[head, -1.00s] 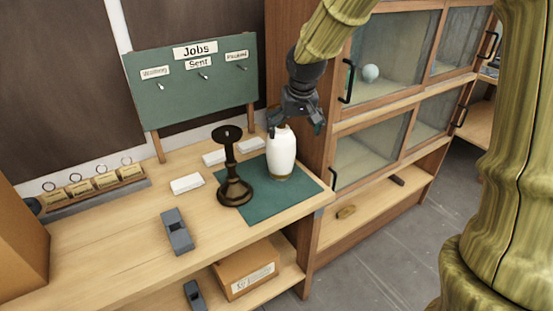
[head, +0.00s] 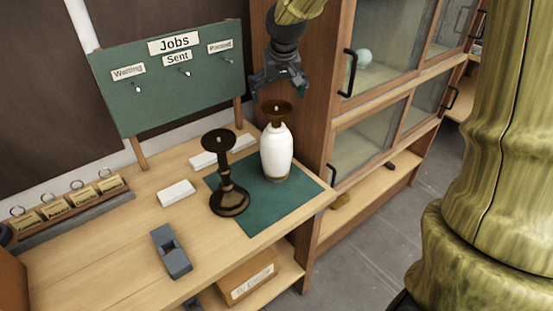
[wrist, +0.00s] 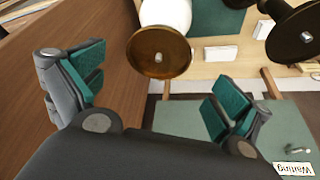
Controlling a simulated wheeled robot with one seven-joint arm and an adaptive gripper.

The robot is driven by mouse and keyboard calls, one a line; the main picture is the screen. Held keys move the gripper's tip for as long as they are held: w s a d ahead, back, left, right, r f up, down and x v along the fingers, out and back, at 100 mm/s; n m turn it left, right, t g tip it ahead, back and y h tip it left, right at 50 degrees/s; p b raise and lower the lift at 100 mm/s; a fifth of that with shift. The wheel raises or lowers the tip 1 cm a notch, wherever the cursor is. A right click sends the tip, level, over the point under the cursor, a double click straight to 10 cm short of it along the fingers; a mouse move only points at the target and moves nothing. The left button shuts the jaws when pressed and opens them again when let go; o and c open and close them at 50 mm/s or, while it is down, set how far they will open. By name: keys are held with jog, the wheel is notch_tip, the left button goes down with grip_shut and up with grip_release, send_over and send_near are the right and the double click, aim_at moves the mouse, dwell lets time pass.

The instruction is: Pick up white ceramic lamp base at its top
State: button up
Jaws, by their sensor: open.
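The white ceramic lamp base (head: 277,152) stands upright on the green mat (head: 258,217), with a brown disc-shaped top (head: 276,107). My gripper (head: 279,92) is open and empty above the lamp base's top, apart from it. In the wrist view, the brown disc top (wrist: 160,54) with a small metal stub lies ahead of the open fingers (wrist: 150,92), around the middle, with part of the white body (wrist: 166,10) behind it.
A dark candlestick-like lamp base (head: 227,180) stands just left on the mat. White boxes (head: 176,193) and a grey plane-like tool (head: 171,251) lie on the bench. The green Jobs board (head: 165,75) stands behind; a wooden cabinet (head: 312,100) is close on the right.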

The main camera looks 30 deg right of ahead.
aim_at(277, 106)
jog(key=shift+x, duration=0.9)
jog(key=shift+w+f, duration=0.1)
jog(key=shift+f, duration=0.1)
jog(key=shift+p+x, duration=1.25)
jog(key=shift+x, duration=1.3)
jog(key=shift+d, duration=0.2)
jog(key=c, duration=1.9)
jog(key=shift+r, duration=0.1)
jog(key=shift+c, duration=0.6)
jog(key=shift+r, duration=0.15)
